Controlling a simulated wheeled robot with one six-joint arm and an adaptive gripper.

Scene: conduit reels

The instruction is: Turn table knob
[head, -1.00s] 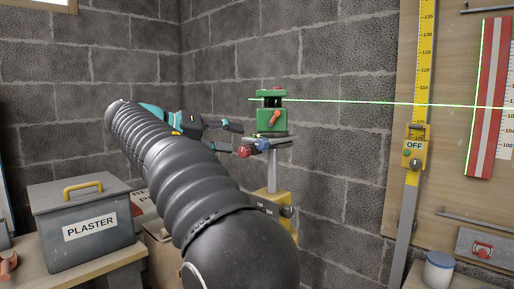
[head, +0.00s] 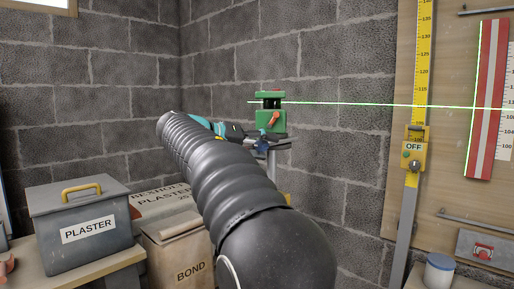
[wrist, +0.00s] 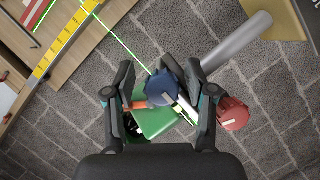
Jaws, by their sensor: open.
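The stand's small table (head: 280,145) carries a green laser level (head: 271,119) with an orange lever. A blue knob (head: 262,146) is at the table's edge beside my gripper (head: 238,135). In the wrist view my gripper (wrist: 160,76) is open, with the blue knob (wrist: 161,87) between its fingers; I cannot tell whether they touch it. A red knob (wrist: 234,113) is just outside the right finger; my arm hides it in the head view. The green level (wrist: 155,120) is partly hidden behind the blue knob and left finger.
A yellow scale (head: 421,60) with an OFF-marked yellow box (head: 413,150) is on the right. A grey plaster box (head: 85,215) and a bond bag (head: 185,250) are at lower left. Block walls stand behind the stand.

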